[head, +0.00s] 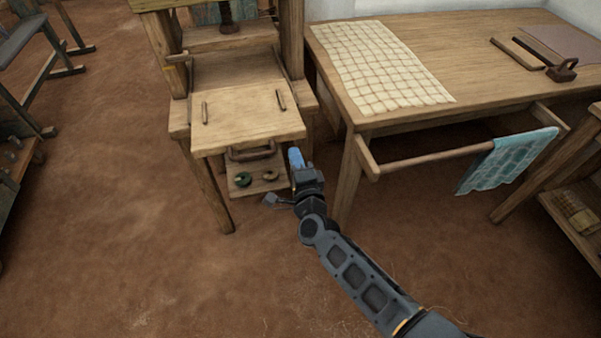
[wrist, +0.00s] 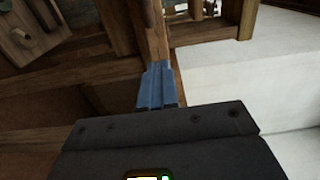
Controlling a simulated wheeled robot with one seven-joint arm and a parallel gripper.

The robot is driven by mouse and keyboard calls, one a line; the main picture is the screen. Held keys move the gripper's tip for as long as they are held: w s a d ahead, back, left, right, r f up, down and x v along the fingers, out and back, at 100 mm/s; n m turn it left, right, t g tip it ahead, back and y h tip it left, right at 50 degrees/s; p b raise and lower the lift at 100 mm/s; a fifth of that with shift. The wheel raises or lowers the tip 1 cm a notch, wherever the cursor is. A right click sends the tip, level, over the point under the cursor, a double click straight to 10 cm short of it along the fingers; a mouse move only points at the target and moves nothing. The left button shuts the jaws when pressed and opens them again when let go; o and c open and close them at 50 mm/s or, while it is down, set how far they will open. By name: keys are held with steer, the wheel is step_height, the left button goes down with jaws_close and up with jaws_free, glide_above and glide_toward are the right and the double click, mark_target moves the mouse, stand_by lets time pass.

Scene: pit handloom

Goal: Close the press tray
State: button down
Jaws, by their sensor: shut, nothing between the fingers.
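The press tray (head: 247,118) is a light wooden board with two small dark handles on top and a dark bar handle (head: 251,151) on its front edge. It juts out toward me from the wooden press (head: 291,45). My gripper (head: 296,158) is shut and empty, with blue fingertips just right of the tray's front right corner and close to the bar handle's right end. I cannot tell whether it touches the tray. In the wrist view the blue fingers (wrist: 157,88) are together in front of wooden parts; the tray cannot be made out surely there.
A lower shelf (head: 243,188) under the tray holds small round items. A wooden table (head: 480,50) with a checked cloth (head: 380,65) stands to the right. A rail (head: 425,160) with a teal cloth (head: 508,160) juts from its front.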

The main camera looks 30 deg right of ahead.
mark_target(277, 101)
steer(key=shift+x, duration=2.35)
steer(key=b+x, duration=0.3)
steer(key=x, duration=0.2)
steer(key=b+x, duration=0.4)
steer(key=x, duration=0.2)
steer(key=b+x, duration=0.4)
steer(key=x, duration=0.1)
steer(key=shift+w+d+f, duration=0.1)
steer(key=shift+w+f, duration=0.15)
steer(key=shift+f, duration=0.05)
steer(key=shift+w+d+r+b, duration=0.2)
steer(key=shift+w+b, duration=0.35)
steer(key=shift+w, duration=0.15)
steer(key=shift+s, duration=0.1)
